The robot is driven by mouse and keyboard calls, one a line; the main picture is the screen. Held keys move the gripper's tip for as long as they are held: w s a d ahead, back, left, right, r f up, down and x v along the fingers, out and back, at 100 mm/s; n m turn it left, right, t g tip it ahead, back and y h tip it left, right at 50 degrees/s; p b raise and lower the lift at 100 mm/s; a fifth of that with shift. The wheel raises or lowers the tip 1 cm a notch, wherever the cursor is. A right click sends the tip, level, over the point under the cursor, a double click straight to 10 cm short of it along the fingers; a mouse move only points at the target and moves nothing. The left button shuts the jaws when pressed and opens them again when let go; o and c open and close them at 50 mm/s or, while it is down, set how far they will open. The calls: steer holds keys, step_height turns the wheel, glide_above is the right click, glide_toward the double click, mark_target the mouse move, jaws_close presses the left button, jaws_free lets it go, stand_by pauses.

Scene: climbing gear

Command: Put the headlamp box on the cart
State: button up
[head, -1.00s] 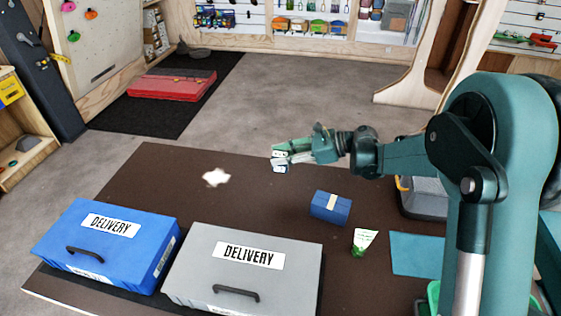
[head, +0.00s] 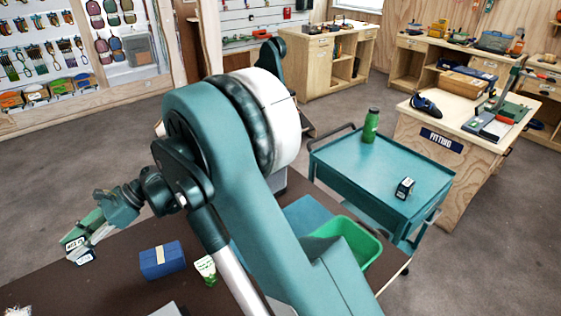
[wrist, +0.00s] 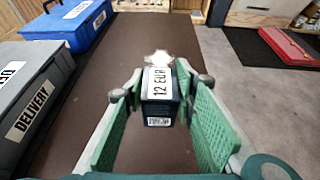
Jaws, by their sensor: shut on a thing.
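My gripper (head: 76,241) is at the left of the head view, over the dark table. In the wrist view its green fingers stand either side of a small dark box with a white "12 EUR" label, which I take to be the headlamp box (wrist: 157,112). My gripper is shut on it and holds it above the table. No headlamp print is readable. The teal cart (head: 341,174) stands at the right in the head view, well away from my gripper. A green bottle (head: 370,125) and a small dark item with a white label (head: 404,188) stand on it.
A blue box (head: 161,260), a white-and-green tube (head: 206,269) and a green bin (head: 347,238) are near my arm. The wrist view shows blue (wrist: 72,27) and grey (wrist: 30,95) delivery cases. The cart's top has free room at its middle and left.

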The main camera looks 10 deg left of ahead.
mark_target(76, 243)
steer(key=shift+r, duration=0.1)
step_height(76, 243, up, 16)
steer(key=f, duration=0.1)
steer(key=w+d+m+t+y, duration=0.2)
steer(key=w+d, duration=0.7)
steer(key=w, duration=0.5)
steer(key=w+d+m+t+y, duration=0.1)
steer(key=w+d+m+t, duration=0.1)
steer(key=w+d, duration=0.85)
steer(key=w+d+m+t+y, duration=0.1)
steer(key=w+d+m+t, duration=0.4)
steer(key=w+d, duration=1.9)
steer(key=w+d+m+t, duration=0.2)
steer(key=w+d, duration=0.2)
steer(key=d, duration=0.8)
steer(key=w+d+m+t, duration=0.1)
steer(key=w+d+t, duration=0.15)
steer(key=d, duration=0.85)
steer(key=w+d+m+t, duration=0.2)
steer(key=w+d, duration=0.2)
steer(key=d, duration=0.8)
steer(key=s+d+m+t+h, duration=0.2)
steer(key=d+m+t+h, duration=0.2)
steer(key=d, duration=3.1)
step_height(76, 243, down, 11)
steer(key=shift+s+d, duration=0.15)
steer(key=shift+s, duration=0.1)
